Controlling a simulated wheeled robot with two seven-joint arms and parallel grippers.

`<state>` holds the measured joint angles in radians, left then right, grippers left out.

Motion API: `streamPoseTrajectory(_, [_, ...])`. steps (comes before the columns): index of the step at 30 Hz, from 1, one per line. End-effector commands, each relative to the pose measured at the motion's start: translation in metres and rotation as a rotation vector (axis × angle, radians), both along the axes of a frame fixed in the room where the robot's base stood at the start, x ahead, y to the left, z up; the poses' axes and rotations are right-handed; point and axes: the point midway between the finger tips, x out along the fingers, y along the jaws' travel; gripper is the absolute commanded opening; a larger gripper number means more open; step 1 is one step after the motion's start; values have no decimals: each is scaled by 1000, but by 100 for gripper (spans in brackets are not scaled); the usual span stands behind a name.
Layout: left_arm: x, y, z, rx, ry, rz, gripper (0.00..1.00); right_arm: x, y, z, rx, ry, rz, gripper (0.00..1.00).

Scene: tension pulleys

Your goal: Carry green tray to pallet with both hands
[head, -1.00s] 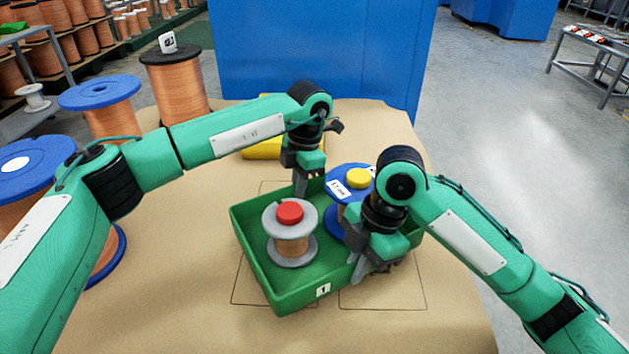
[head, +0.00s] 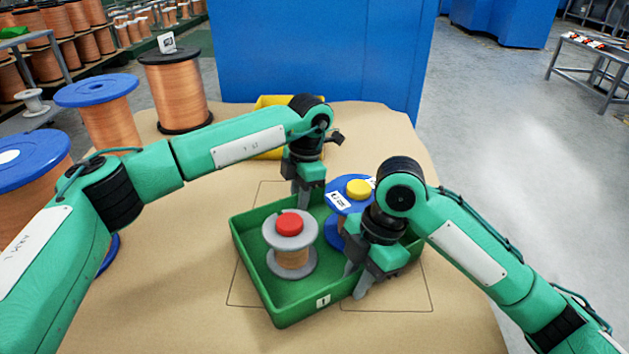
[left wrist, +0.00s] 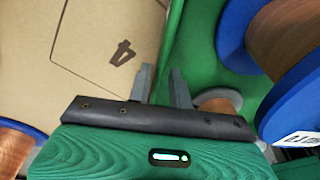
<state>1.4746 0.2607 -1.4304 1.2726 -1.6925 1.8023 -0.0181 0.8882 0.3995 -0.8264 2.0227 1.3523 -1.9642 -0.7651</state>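The green tray (head: 258,284) sits at the middle of the tan table surface. It holds a grey spool with a red cap (head: 289,245) and a blue-flanged spool with a yellow cap (head: 345,202). No pallet can be clearly identified.
Outlined rectangles mark the table (head: 460,325) around the tray. A yellow bin (head: 270,105) stands behind my left arm. Large copper spools (head: 177,90) stand at the left, and a blue cabinet (head: 320,50) is behind the table. Open floor (head: 510,130) lies to the right.

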Motion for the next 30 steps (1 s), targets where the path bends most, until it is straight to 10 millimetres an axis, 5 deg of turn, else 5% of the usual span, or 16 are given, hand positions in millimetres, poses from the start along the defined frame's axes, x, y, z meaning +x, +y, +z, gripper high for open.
streamPoseTrajectory(13, [2,0,12,0,-4,3,27,-1,0,1,-1,1,2,27])
streamPoseTrajectory(30, [10,-13,112,0,-2,2,27,-1,0,0,-1,1,3,27])
